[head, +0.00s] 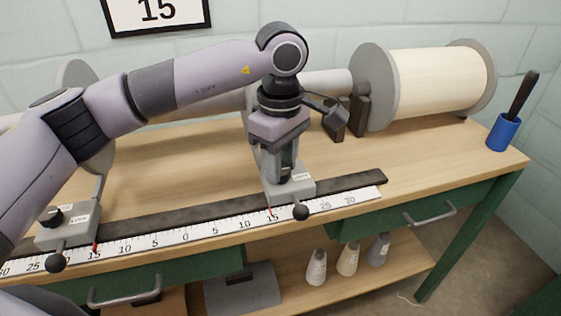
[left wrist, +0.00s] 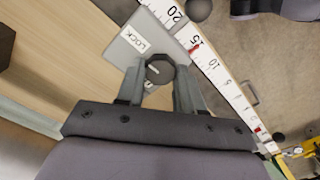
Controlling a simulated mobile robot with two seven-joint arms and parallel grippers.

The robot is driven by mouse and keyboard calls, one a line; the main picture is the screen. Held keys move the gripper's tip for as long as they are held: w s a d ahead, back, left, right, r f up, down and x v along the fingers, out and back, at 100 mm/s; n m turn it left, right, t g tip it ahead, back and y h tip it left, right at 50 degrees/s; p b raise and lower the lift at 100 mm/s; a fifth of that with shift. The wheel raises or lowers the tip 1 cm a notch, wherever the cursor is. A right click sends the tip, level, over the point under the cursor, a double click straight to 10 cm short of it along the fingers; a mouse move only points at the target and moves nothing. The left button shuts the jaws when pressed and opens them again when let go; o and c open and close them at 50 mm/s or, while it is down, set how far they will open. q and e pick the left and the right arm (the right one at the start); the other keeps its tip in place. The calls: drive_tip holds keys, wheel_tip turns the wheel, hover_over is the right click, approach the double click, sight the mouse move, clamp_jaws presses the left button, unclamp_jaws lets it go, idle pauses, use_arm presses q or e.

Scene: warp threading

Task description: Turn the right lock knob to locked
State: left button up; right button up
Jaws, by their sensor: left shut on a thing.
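The right lock block (head: 291,190) is a grey block on the rail, with its red pointer at 15 on the right half of the scale (head: 240,226). My left gripper (head: 280,172) comes down from above over this block. In the left wrist view its two fingers (left wrist: 160,85) are shut on the dark right lock knob (left wrist: 159,68). A pale line shows on the knob's top. A LOCK label (left wrist: 136,43) lies beside it on the block. In the head view the knob is hidden by the gripper. My right gripper is not in view.
The left block (head: 75,232) with its black knob (head: 53,217) sits near 15 on the left. A cream roll (head: 440,80) lies behind at the right. A blue cup (head: 503,132) stands at the far right. Several cones stand on the lower shelf (head: 395,275).

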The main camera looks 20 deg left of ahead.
use_arm(q)
drive_tip(key=shift+r, duration=0.1)
idle(0.4)
drive_tip(key=o, duration=1)
drive_tip(key=shift+o, duration=0.2)
wheel_tip(320, 180, up, 7)
drive_tip(key=shift+r+p, duration=0.1)
drive_tip(key=shift+p, duration=0.25)
